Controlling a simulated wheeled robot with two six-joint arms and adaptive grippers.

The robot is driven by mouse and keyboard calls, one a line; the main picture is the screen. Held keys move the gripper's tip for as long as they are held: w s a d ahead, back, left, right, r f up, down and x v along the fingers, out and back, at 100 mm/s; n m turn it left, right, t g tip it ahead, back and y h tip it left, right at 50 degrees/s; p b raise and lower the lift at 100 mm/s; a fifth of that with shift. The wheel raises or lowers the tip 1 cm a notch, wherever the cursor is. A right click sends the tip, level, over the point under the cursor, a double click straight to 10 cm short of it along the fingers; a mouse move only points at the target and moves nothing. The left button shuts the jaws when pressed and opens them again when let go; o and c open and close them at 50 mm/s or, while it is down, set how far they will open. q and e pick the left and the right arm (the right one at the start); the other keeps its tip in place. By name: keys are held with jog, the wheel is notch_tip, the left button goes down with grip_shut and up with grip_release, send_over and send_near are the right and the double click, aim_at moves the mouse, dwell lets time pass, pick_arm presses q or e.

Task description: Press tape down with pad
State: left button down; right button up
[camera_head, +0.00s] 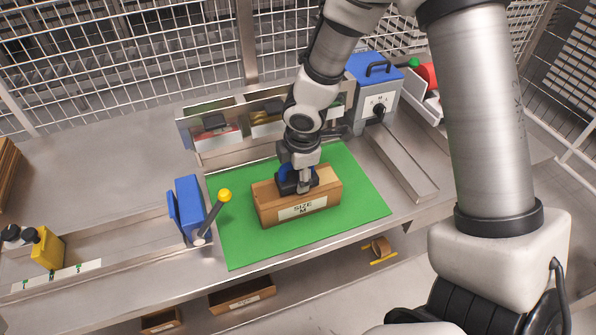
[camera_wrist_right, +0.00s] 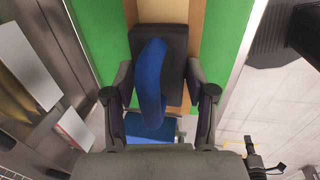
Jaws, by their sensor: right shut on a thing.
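A cardboard box (camera_head: 330,198) labelled "SIZE M" sits on a green mat (camera_head: 245,243) in the head view. My right gripper (camera_head: 299,183) is over the top of the box. It is shut on a pad with a dark block and a blue handle, and the pad (camera_wrist_right: 172,45) shows between the fingers (camera_wrist_right: 160,95) in the right wrist view. The pad is at the box's top face; I cannot tell how firmly it touches. Tan tape or box top (camera_wrist_right: 195,20) shows beside the pad. My left gripper is not in view.
A blue tool with a yellow-knobbed lever (camera_head: 224,195) stands left of the mat. A grey rack (camera_head: 190,135) with compartments is behind it. A blue-topped machine (camera_head: 373,85) and a metal rail (camera_head: 400,165) stand at the right. Boxes (camera_head: 243,295) lie on a lower shelf.

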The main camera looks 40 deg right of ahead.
jog(key=shift+f, duration=0.25)
jog(key=shift+r, duration=0.15)
notch_tip(320, 180, up, 5)
jog(key=p, duration=0.4)
jog(key=shift+f, duration=0.3)
